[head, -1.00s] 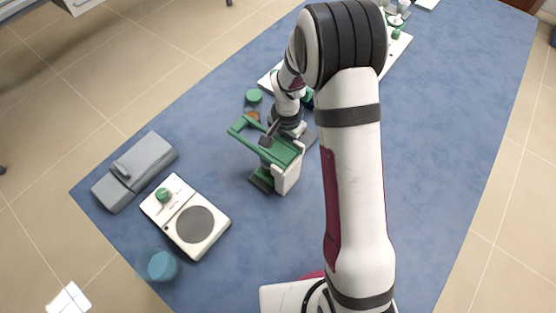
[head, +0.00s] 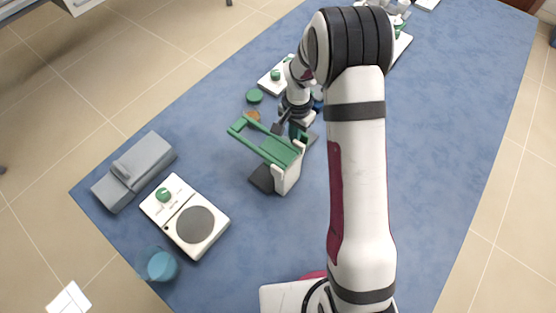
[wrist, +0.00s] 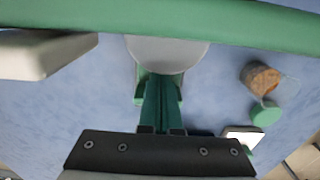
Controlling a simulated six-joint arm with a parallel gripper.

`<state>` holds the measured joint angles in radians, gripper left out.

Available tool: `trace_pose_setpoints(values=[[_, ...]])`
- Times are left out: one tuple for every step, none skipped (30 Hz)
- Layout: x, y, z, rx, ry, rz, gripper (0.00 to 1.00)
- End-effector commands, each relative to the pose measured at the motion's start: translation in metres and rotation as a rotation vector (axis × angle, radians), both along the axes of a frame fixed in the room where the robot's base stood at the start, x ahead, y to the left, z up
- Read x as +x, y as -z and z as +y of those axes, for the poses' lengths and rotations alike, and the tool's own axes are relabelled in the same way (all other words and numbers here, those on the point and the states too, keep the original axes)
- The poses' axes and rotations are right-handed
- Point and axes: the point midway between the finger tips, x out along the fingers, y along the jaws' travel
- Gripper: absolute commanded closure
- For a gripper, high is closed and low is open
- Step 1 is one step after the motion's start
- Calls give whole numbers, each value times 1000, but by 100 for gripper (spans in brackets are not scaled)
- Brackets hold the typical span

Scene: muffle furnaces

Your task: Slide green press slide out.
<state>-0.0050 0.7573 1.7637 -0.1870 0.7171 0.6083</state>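The green press slide (head: 277,150) is a flat green frame with an open front loop, on top of the small white-sided press (head: 289,178) near the middle of the blue table. Its loop reaches out toward the upper left. My gripper (head: 297,131) is behind the slide's back edge, pointing down, apart from the loop. In the wrist view a green bar (wrist: 215,22) crosses the top, and my gripper's green fingers (wrist: 161,100) lie close together with nothing visible between them. A grey rounded part is just beyond their tips. Contact with the press cannot be told.
A grey box (head: 135,170), a white hotplate-like device (head: 185,215) and a blue cup (head: 162,265) stand at the left. White devices stand farther back. The table right of my arm is clear.

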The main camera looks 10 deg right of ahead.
Motion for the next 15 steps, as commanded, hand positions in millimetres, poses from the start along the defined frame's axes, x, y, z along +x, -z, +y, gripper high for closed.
trace_pose_setpoints(values=[[1,5,2,4,-6,2,100],[3,5,0,4,-6,2,100],[4,5,-1,4,-6,2,100],[6,5,-3,4,-7,2,100],[7,5,-4,4,-7,2,100],[8,5,-5,4,-7,2,100],[9,6,-7,4,-7,2,100],[11,6,-8,4,-7,2,100],[13,6,-10,4,-6,2,100],[14,6,-11,4,-6,3,100],[15,6,-12,4,-6,3,100],[17,6,-14,4,-6,2,100],[19,5,-15,4,-6,1,100],[20,5,-16,4,-6,1,100],[21,6,-18,4,-6,2,100]])
